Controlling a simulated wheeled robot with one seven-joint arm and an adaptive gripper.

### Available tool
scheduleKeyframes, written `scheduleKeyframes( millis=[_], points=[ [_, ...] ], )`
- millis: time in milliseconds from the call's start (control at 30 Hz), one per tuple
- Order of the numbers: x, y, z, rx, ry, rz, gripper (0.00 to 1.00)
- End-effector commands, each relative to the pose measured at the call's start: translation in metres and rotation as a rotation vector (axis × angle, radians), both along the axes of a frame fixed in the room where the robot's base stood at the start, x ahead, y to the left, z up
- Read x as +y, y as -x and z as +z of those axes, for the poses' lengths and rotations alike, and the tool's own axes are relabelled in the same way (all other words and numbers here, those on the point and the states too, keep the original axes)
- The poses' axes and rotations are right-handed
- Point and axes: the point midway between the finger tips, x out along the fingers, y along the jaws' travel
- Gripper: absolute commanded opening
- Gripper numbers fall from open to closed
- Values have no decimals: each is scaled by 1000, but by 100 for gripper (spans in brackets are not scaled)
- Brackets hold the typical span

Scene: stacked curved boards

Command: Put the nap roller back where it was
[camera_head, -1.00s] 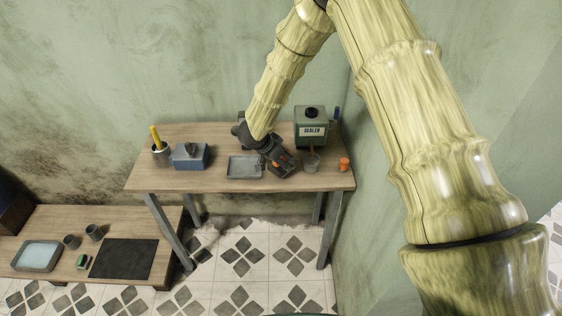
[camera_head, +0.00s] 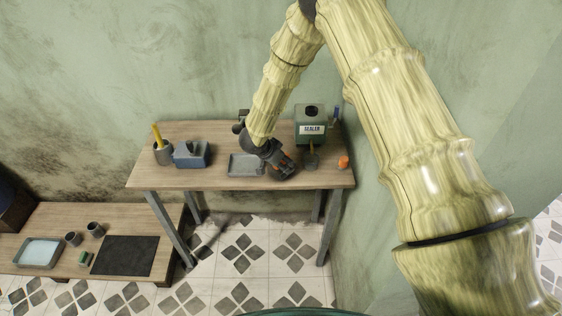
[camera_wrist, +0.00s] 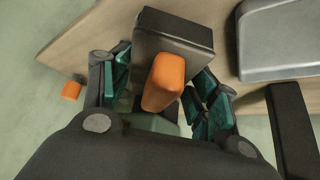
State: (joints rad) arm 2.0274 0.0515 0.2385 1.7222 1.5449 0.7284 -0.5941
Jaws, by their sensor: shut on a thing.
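A block with an orange handle (camera_wrist: 165,82), which I take for the nap roller, sits between my fingers in the wrist view. A dark grey box-like body (camera_wrist: 172,38) lies right behind the handle; I cannot tell whether it is part of the roller or a separate holder. My gripper (camera_wrist: 163,88) is shut on the orange handle, with teal pads on both sides. In the head view my gripper (camera_head: 284,166) is low over the right half of the high table, just right of a grey tray (camera_head: 236,173). My arm and gripper hide most of the roller there.
A grey cup (camera_head: 311,160) and an orange piece (camera_head: 343,162) are to the right. A blue box (camera_head: 190,158) and a pot with a yellow tool (camera_head: 162,154) stand left. A wall borders the table's right.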

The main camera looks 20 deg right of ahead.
Motion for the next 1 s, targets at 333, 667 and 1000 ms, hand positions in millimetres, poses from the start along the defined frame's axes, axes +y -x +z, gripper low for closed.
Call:
scheduleKeyframes(
  millis=[333,667,1000],
  points=[
    [1,4,-8,10,-4,1,82],
    [1,3,-2,6,-2,1,82],
    [16,12,34,5,-3,1,82]
  ],
)
